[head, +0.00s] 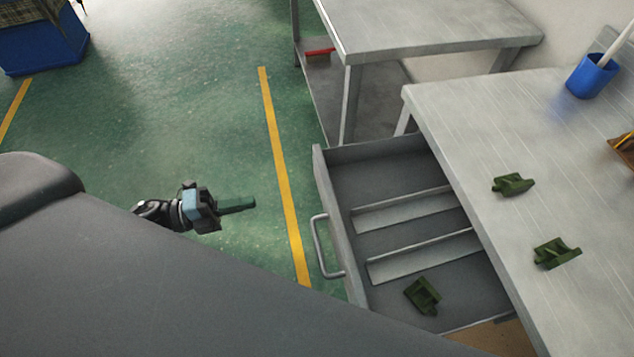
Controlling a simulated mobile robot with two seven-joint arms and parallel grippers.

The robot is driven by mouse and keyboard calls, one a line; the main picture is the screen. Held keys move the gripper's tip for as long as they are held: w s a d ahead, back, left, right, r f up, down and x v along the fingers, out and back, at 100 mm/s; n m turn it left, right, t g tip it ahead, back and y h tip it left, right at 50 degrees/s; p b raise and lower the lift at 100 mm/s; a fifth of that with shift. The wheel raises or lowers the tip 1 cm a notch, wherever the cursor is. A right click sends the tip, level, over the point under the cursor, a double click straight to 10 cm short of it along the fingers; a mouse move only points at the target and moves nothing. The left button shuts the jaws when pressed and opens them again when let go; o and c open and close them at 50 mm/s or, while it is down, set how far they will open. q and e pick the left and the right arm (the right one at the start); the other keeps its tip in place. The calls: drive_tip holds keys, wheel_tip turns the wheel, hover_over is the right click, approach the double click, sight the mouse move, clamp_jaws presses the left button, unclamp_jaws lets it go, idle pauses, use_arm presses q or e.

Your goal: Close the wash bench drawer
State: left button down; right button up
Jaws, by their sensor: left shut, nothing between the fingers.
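The wash bench drawer (333,208) is pulled out from under the bench top (470,130) at the right. Its bar handle (320,248) faces left, toward the floor. Two light dividers (420,256) run across the drawer. A green part (422,295) lies inside, near its lower end. My left gripper (250,204) is shut and empty over the green floor, left of the drawer handle and apart from it. My right gripper is not in view.
Two green parts (512,185) (556,253) and a blue cup (592,75) stand on the bench top. Another metal table (430,25) with a lower shelf stands behind. Floor between my gripper and the handle is clear, crossed by a yellow line (282,180).

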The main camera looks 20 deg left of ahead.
use_arm(q)
drive_tip(key=shift+s+r, duration=0.1)
drive_tip(key=p, duration=0.2)
approach(321, 189)
drive_tip(key=x, duration=0.5)
drive_tip(key=shift+d+r, duration=0.35)
drive_tip(key=shift+r, duration=0.05)
drive_tip(key=shift+w+d, duration=0.35)
drive_tip(key=shift+d, duration=0.1)
drive_tip(key=shift+d+f, duration=0.1)
drive_tip(key=shift+w, duration=0.1)
